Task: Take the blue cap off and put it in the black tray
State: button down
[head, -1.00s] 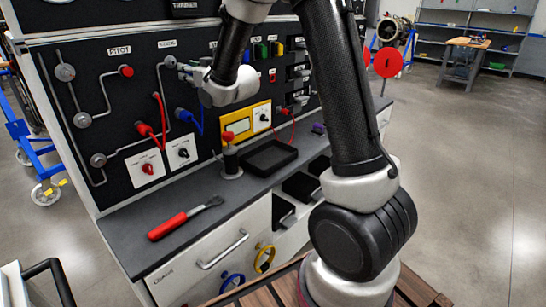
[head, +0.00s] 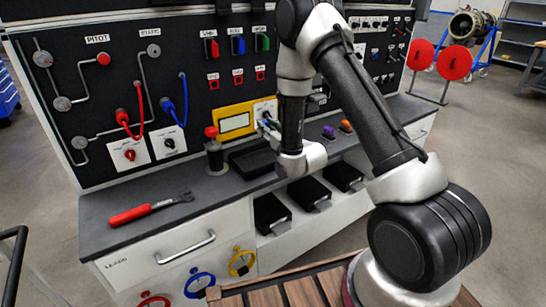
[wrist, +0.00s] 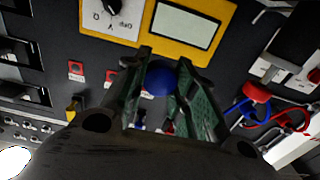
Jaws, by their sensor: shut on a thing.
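My gripper (head: 267,126) is in front of the panel, beside the yellow-framed meter and above the worktop. In the wrist view my gripper (wrist: 162,88) is shut on the blue cap (wrist: 160,78), which sits between its two green-padded fingers. The black tray (head: 240,164) lies on the worktop behind and below my wrist, which hides part of it. The static port (head: 153,50) on the panel is bare grey. The pitot port carries a red cap (head: 103,59).
A red-topped post (head: 212,140) stands left of the tray. A red-handled tool (head: 145,210) lies on the worktop at the left. Purple and orange items (head: 328,132) sit to the right. Red and blue hoses hang from the panel.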

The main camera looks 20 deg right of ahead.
jog(key=shift+d+f, duration=0.1)
jog(key=shift+f, duration=2.9)
jog(key=c, duration=1.1)
grip_release()
jog(key=v, duration=1.2)
